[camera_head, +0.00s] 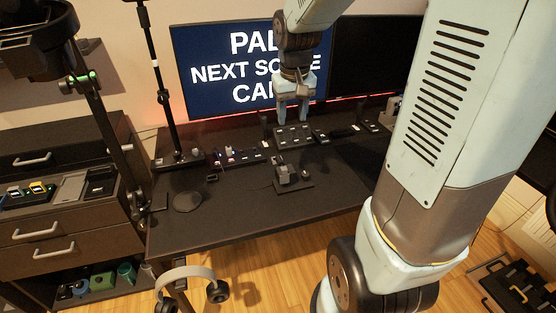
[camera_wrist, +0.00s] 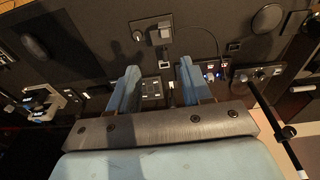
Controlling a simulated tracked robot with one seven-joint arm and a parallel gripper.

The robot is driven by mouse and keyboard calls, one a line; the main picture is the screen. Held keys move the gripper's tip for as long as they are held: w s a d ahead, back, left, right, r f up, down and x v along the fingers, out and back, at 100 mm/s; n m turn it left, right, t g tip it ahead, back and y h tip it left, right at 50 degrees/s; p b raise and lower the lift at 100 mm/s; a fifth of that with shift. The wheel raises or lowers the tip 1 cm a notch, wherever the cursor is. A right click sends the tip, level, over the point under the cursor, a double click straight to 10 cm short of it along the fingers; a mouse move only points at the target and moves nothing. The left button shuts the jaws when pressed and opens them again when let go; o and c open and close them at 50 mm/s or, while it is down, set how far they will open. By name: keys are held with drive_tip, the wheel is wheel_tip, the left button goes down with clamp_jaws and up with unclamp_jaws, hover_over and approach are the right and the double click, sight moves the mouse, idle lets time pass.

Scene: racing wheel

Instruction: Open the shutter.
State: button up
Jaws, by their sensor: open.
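I cannot tell which thing is the shutter; no part is clearly one. My gripper (camera_head: 293,112) points down above the back of the black desk (camera_head: 240,210), in front of the monitor. In the wrist view my gripper (camera_wrist: 158,70) shows two blue fingers spread apart with nothing held between them. Below and between them is a small grey panel with several buttons (camera_wrist: 152,90). The head view shows this panel (camera_head: 292,136) just under the fingers, and the gap between them is hard to judge.
A box with a lever (camera_head: 287,175) stands on the mid desk. A switch strip (camera_head: 237,156) lies left of the panel, more small devices (camera_head: 345,131) right. A lit monitor (camera_head: 225,70) stands behind. A black pole (camera_head: 163,80) rises at left. The desk's front is mostly clear.

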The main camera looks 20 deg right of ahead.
drive_tip(key=g, duration=0.2)
approach(284, 168)
wheel_tip(284, 168, down, 9)
drive_tip(key=shift+s+d+r, duration=0.1)
drive_tip(key=shift+d, duration=0.05)
idle(0.5)
drive_tip(key=shift+c, duration=0.3)
clamp_jaws()
